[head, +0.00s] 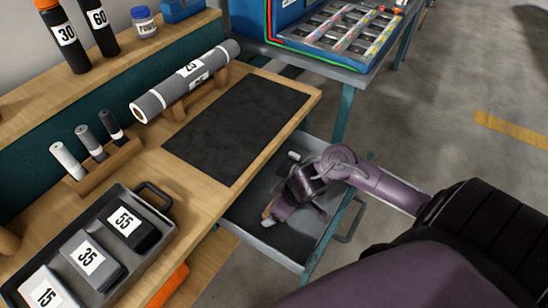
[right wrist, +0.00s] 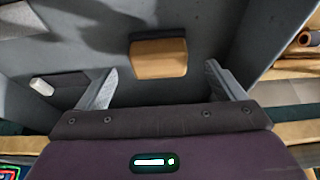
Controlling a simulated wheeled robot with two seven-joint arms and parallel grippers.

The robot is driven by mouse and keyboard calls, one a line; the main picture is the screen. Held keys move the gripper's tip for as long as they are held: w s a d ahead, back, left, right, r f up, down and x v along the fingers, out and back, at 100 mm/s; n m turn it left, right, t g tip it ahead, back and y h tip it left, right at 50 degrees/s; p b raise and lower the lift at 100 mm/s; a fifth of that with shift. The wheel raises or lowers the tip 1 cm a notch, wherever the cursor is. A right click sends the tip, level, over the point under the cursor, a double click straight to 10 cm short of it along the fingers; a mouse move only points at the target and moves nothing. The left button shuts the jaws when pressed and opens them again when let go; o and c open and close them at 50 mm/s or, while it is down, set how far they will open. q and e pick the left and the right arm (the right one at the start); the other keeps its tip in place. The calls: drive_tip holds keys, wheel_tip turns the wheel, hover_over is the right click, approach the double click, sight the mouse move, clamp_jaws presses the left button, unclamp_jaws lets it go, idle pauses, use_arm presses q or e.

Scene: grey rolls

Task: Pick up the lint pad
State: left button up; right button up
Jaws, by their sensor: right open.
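A tan block with a dark strip along one edge, which looks like the lint pad (right wrist: 158,58), lies on the floor of the open drawer. My right gripper (right wrist: 161,72) is open over the drawer, with one pale finger on each side of the block and clear gaps to it. In the head view my right gripper (head: 284,212) reaches down into the drawer and mostly hides the block; a small tan part shows beside it. I cannot tell how high the fingertips are above the drawer floor. My left gripper is not in view.
The grey drawer (head: 262,247) has raised walls and a handle. A small white piece (right wrist: 42,87) lies in it. Above stands a wooden bench with a black mat (head: 235,125), a tray of numbered blocks (head: 165,232) and a large grey roll (head: 165,92).

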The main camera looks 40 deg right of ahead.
drive_tip(key=b+x, duration=0.1)
drive_tip(key=x, duration=0.3)
drive_tip(key=shift+w, duration=0.1)
drive_tip(key=c, duration=1.1)
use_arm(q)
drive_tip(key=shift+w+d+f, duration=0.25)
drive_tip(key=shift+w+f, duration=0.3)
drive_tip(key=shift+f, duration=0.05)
use_arm(e)
drive_tip(key=shift+r, duration=0.1)
drive_tip(key=shift+r+p, duration=0.35)
drive_tip(key=shift+r, duration=0.25)
use_arm(q)
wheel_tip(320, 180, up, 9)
drive_tip(key=p, duration=0.8)
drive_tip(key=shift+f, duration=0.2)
use_arm(e)
wheel_tip(320, 180, up, 19)
drive_tip(key=shift+f, duration=0.15)
